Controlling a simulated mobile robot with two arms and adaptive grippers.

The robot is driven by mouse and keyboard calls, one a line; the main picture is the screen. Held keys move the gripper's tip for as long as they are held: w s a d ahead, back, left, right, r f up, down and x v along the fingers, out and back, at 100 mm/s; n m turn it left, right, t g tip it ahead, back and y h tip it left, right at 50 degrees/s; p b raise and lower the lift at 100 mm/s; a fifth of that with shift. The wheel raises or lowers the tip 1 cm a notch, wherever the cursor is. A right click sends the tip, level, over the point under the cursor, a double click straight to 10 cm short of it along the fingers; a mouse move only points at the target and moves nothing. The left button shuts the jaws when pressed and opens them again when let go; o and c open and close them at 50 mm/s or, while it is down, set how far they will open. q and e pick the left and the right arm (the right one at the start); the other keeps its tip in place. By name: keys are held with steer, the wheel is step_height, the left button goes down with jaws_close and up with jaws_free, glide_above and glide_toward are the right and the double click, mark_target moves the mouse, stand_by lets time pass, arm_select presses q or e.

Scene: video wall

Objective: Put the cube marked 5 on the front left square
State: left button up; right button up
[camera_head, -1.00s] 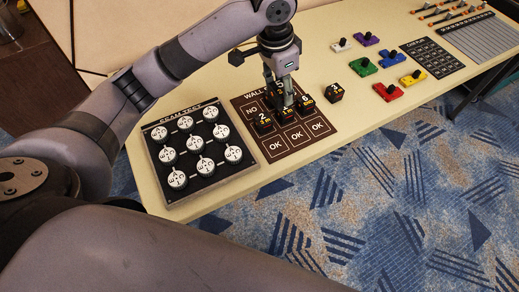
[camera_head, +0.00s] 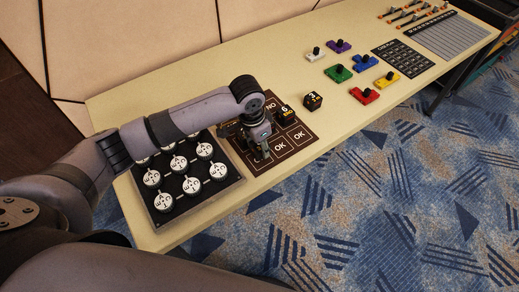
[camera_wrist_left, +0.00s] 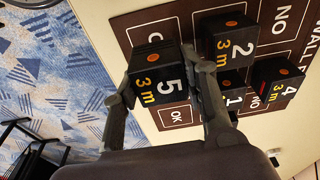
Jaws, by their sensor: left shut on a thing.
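The cube marked 5 (camera_wrist_left: 158,80) is black with an orange dot and sits between the fingers of my left gripper (camera_wrist_left: 163,66). In the head view my left gripper (camera_head: 260,154) covers the front left part of the brown board (camera_head: 288,153); the cube is hidden there. In the wrist view a white outline and part of a letter on the front left square (camera_wrist_left: 149,28) show beyond the cube. I cannot tell whether the cube touches the board. My right gripper is not in view.
Cube 3 (camera_head: 312,101) is right of the board. A panel with white round dials (camera_head: 185,170) is at left.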

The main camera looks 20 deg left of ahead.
mark_target(259, 151)
arm_select(q)
steer(key=shift+f, duration=1.55)
steer(key=shift+f, duration=0.1)
steer(key=o, duration=1.2)
steer(key=r, duration=0.4)
steer(key=s+r, duration=0.1)
steer(key=r, duration=0.3)
steer(key=a+r, duration=0.1)
steer(key=r, duration=0.3)
steer(key=shift+s+a+r, duration=0.1)
steer(key=shift+s, duration=0.1)
